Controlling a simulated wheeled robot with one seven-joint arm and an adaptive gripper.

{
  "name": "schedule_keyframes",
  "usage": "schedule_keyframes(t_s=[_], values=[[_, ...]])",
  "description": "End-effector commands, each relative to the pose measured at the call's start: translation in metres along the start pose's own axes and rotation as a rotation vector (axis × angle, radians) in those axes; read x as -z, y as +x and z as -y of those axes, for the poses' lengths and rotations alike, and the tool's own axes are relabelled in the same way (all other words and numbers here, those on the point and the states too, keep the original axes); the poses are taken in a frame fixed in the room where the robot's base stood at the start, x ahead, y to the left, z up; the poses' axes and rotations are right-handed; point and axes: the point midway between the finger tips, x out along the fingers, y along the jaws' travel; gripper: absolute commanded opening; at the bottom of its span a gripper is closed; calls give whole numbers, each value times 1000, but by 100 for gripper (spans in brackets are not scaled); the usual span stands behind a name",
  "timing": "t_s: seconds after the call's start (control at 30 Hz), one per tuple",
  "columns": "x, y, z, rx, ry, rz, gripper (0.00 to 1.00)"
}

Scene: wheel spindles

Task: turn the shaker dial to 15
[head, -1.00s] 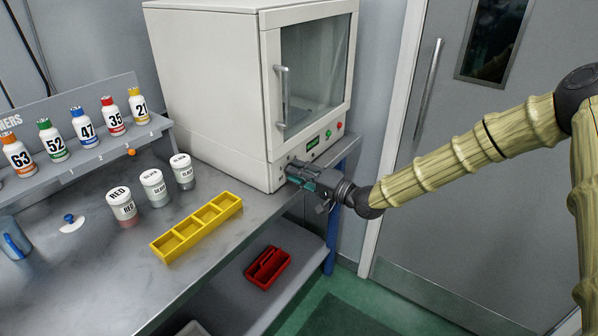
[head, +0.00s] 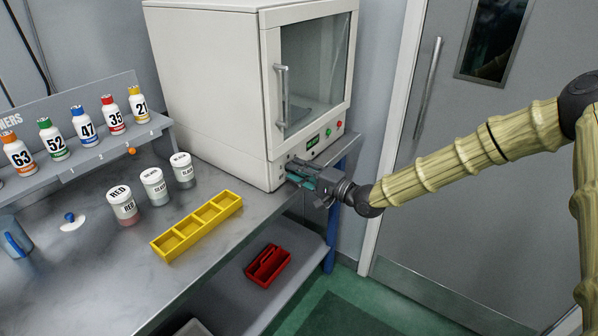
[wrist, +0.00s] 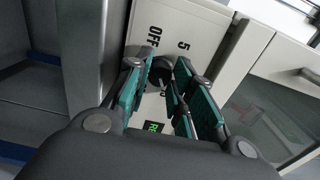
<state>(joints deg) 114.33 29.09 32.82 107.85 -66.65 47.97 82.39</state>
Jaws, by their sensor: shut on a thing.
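The shaker (head: 215,95) is the large white cabinet with a glass door, standing on the bench at the back. Its dial (wrist: 160,75) is a dark round knob on the front panel, partly hidden between the fingers in the wrist view. The markings OFF and 5 show beside the dial; another marking is mostly covered. I cannot read where the dial points. My gripper (head: 300,176) is at the lower left of the shaker's front panel, and its teal-padded fingers (wrist: 168,97) are shut on the dial. In the head view the gripper hides the dial.
A green display (head: 312,141) and red and green buttons sit right of the gripper. The door handle (head: 281,97) is above it. A yellow tray (head: 197,227) and several jars stand on the bench to the left. A red caddy (head: 268,265) is on the lower shelf.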

Motion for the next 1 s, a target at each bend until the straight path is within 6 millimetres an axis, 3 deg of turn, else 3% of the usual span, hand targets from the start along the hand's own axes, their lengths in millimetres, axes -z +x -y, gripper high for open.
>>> schedule_keyframes(t_s=[0.03, 0.17, 0.57, 0.77, 1.0], values=[[-1, -1, -3, -4, 2, 0, 25], [0, -1, -2, -3, 1, 1, 47], [0, -4, -1, -1, 0, 0, 47], [1, -29, 0, -1, 0, -2, 47], [0, -74, 0, 1, 1, -2, 47]])
